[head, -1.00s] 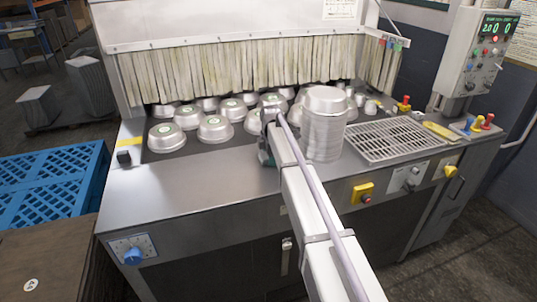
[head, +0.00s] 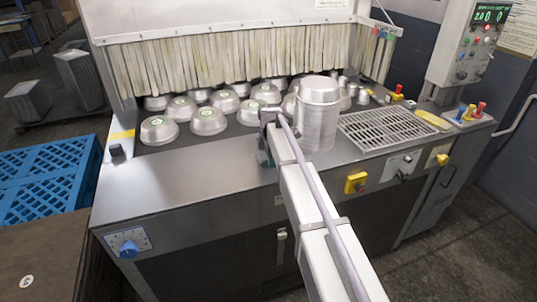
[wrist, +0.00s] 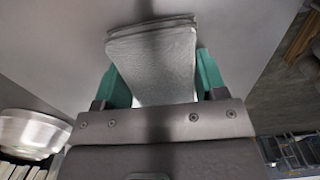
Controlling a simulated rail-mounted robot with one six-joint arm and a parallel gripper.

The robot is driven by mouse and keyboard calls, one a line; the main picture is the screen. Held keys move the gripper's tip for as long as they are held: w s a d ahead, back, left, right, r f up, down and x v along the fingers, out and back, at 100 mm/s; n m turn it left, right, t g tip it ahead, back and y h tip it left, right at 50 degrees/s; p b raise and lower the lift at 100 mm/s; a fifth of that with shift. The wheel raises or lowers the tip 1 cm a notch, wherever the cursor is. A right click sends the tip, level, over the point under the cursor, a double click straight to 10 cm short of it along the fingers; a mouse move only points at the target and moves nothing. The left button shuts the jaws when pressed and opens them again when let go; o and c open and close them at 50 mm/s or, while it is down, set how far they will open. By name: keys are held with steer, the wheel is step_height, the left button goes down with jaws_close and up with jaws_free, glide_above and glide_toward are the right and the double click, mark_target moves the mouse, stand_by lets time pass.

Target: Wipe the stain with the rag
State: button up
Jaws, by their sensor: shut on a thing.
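My gripper (wrist: 158,76) has green fingers and is shut on a grey folded rag (wrist: 150,48), which shows between them in the wrist view. Bare metal of the counter (wrist: 245,30) lies behind the rag; I cannot tell whether they touch. In the head view my gripper (head: 265,157) is low over the steel counter (head: 170,180), just left of the tall stack of pans. My arm hides the rag there. I see no stain in either view.
A tall pan stack (head: 318,115) stands right beside my gripper. Several upturned pans (head: 208,121) sit behind it under a strip curtain (head: 230,65). A grate (head: 390,130) lies to the right. The counter's front left is clear.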

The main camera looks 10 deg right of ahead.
steer(key=shift+s+d+f, duration=0.1)
steer(key=shift+s+d, duration=0.1)
steer(key=shift+s, duration=1.3)
steer(key=shift+w, duration=0.15)
steer(key=shift+w+a, duration=0.15)
steer(key=shift+w, duration=0.75)
steer(key=shift+w+a, duration=0.1)
steer(key=shift+w, duration=0.8)
steer(key=shift+w+a, duration=0.2)
steer(key=shift+w, duration=1.15)
steer(key=shift+w+a, duration=0.2)
steer(key=shift+w, duration=0.9)
steer(key=shift+w+a, duration=0.15)
steer(key=shift+w, duration=0.95)
steer(key=shift+r, duration=0.2)
step_height(320, 180, up, 6)
steer(key=p, duration=0.6)
steer(key=shift+s, duration=0.1)
